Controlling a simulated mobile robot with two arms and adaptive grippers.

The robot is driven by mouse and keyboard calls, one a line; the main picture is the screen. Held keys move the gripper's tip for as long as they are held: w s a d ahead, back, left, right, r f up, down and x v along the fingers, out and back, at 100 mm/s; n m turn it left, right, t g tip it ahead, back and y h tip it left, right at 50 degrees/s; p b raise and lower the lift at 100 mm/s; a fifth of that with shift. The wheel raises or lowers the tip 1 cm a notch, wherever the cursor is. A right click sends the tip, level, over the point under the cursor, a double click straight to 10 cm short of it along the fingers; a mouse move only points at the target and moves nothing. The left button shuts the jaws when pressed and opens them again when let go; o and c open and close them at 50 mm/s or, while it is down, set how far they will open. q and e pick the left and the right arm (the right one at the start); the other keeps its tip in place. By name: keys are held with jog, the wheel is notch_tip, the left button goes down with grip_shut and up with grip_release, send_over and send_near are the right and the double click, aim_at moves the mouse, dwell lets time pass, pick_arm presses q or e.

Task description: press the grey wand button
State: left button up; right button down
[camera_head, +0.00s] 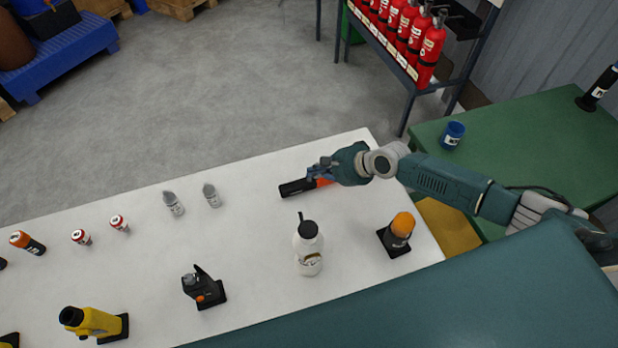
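A black and orange wand (296,187) lies on the white table near its far right edge. My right gripper (319,171) is over the wand, close to its orange part. My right arm hides the wand's right end. I cannot tell whether the fingers touch the wand, or whether they are open or shut. No grey button can be made out on the wand at this size. My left gripper is not in view.
A white bottle with a black cap (308,250) and an orange-topped beacon (398,233) stand nearer on the table. Two small grey bottles (211,196) stand to the left. A green table (490,150) with a blue cup (453,134) is at right. Red extinguishers (430,55) fill a rack behind.

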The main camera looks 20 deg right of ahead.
aim_at(315, 179)
jog(key=shift+f, duration=0.1)
dwell(0.3)
jog(key=shift+f, duration=0.4)
jog(key=shift+r+p, duration=0.4)
jog(key=shift+r, duration=0.1)
notch_tip(315, 179, up, 6)
jog(key=p, duration=0.6)
dwell(0.6)
